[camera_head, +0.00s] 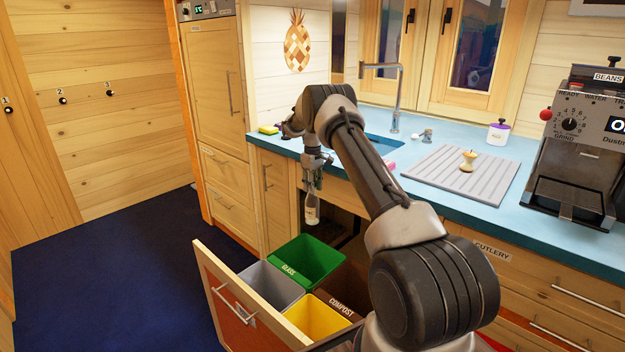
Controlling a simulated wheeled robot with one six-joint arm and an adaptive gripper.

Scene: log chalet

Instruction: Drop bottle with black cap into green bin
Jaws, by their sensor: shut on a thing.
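My gripper (315,163) points down in front of the counter and is shut on the neck end of a bottle (312,208). The bottle hangs upright, clear glass with a pale label. Its cap is hidden by the fingers, so I cannot tell the cap's colour. The green bin (307,262) stands in the pulled-out drawer, marked GLASS, with its mouth open. The bottle hangs above the rear of the green bin in the picture, apart from it.
A grey bin (270,287), a yellow bin (318,318) and a brown COMPOST bin (347,290) share the open drawer (232,290). The blue counter (440,215) holds a ridged mat (430,165), an apple core (468,161) and a coffee machine (580,150).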

